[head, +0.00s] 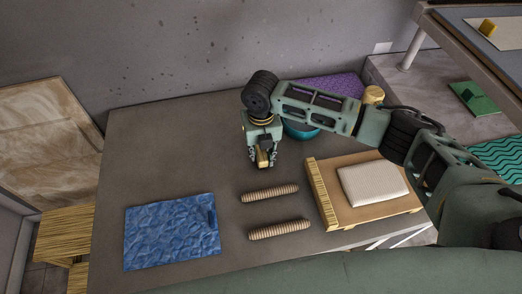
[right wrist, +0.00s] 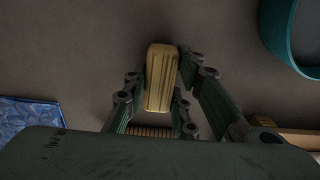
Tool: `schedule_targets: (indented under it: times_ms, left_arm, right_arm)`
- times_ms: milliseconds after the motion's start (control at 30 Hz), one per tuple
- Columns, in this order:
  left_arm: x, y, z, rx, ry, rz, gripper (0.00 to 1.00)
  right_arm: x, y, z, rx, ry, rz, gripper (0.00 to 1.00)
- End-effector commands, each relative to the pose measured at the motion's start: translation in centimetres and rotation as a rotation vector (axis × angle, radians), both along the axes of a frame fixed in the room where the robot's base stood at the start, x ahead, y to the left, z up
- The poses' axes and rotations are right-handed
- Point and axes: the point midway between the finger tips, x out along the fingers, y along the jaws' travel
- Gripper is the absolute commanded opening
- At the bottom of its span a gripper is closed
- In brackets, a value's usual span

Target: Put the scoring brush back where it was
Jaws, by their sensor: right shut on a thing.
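My right gripper (head: 261,153) reaches down over the middle of the table and is shut on a small tan wooden block, which looks like the scoring brush (head: 264,160). In the right wrist view the brush (right wrist: 161,77) sits between the fingers of the right gripper (right wrist: 158,95), its ridged wooden face towards the camera. No bristles can be made out. The brush seems to be held above the table, but the gap is hard to judge. My left gripper is not in view.
Two ribbed clay coils (head: 270,193) (head: 279,229) lie in front of the gripper. A wooden board (head: 345,217) with a pale slab (head: 373,184) is at right. A teal bowl (head: 300,130) stands behind, near a purple mat (head: 328,86). A crumpled blue sheet (head: 165,230) lies front left. The left-back table (head: 165,140) is clear.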

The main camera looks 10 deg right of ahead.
Motion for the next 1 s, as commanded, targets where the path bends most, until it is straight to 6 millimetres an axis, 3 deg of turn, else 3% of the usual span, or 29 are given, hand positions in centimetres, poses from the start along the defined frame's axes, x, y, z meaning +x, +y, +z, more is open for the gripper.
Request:
schedule_targets:
  times_ms: [100,133,333,733,1000]
  left_arm:
    - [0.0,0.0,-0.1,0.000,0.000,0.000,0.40]
    - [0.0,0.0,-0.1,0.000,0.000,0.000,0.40]
    - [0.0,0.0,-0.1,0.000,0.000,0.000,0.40]
    - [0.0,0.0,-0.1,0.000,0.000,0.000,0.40]
    - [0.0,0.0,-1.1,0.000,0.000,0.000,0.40]
  right_arm:
    - [0.0,0.0,-0.3,0.000,0.000,0.000,0.04]
    - [0.0,0.0,-0.3,0.000,0.000,0.000,0.26]
    - [0.0,0.0,-0.3,0.000,0.000,0.000,0.43]
    - [0.1,0.0,0.4,0.002,-0.002,0.000,0.43]
    - [0.1,0.0,5.4,0.002,-0.005,0.001,0.43]
